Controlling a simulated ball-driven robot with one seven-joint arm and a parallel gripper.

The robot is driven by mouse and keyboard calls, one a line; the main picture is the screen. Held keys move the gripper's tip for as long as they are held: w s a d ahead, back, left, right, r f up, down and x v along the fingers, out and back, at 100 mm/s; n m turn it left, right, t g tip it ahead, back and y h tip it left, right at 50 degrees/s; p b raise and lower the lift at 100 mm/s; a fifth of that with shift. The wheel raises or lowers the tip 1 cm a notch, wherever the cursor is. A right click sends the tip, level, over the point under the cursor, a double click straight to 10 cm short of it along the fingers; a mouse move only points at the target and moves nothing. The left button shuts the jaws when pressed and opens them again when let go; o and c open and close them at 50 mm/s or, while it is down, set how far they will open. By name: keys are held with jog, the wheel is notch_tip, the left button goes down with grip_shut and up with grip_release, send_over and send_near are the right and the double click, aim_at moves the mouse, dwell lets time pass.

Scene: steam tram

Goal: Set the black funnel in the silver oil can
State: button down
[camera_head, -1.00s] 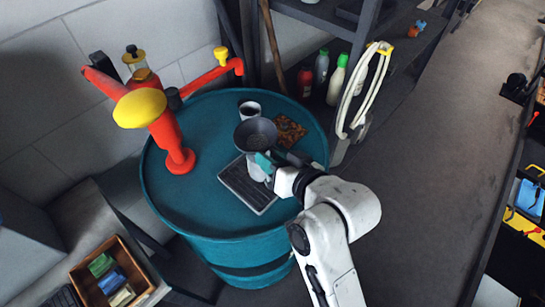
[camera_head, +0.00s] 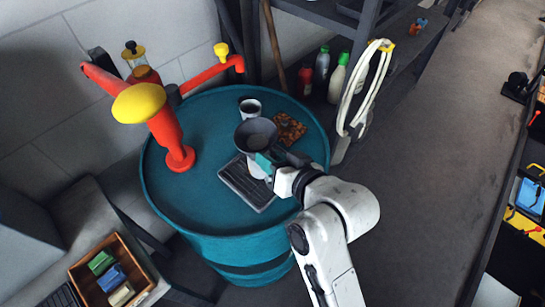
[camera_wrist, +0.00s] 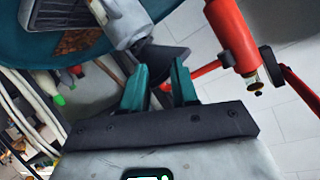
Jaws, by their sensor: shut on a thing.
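The black funnel (camera_head: 256,131) is held wide mouth up over the drum top. In the wrist view the funnel (camera_wrist: 168,57) shows dark between the teal fingers. My gripper (camera_head: 265,160) is shut on the funnel's side; its fingers also show in the wrist view (camera_wrist: 159,72). The silver oil can (camera_head: 256,170) stands on the black tray, right under the funnel and partly hidden by it and my gripper. In the wrist view the oil can (camera_wrist: 126,18) meets the funnel's narrow end in the picture. I cannot tell whether the spout is inside the can.
The teal drum (camera_head: 190,205) carries the ribbed black tray (camera_head: 238,184), a cup (camera_head: 250,109) behind the funnel, and a brown patterned cloth (camera_head: 290,127). A red pump (camera_head: 170,135) rises at the left. The drum's front left is clear.

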jog(key=shift+f, duration=0.25)
jog(key=c, duration=0.8)
grip_release()
jog(key=shift+r, duration=0.1)
jog(key=shift+r+p+v, duration=0.25)
jog(key=shift+p+v, duration=0.7)
jog(key=shift+v, duration=0.4)
jog(key=shift+r+p+v, duration=0.2)
jog(key=shift+p+v, duration=0.75)
jog(key=shift+v, duration=0.35)
jog(key=shift+w+a, duration=0.1)
jog(key=shift+a, duration=0.05)
jog(key=shift+r+p, duration=0.35)
jog(key=shift+r, duration=2.65)
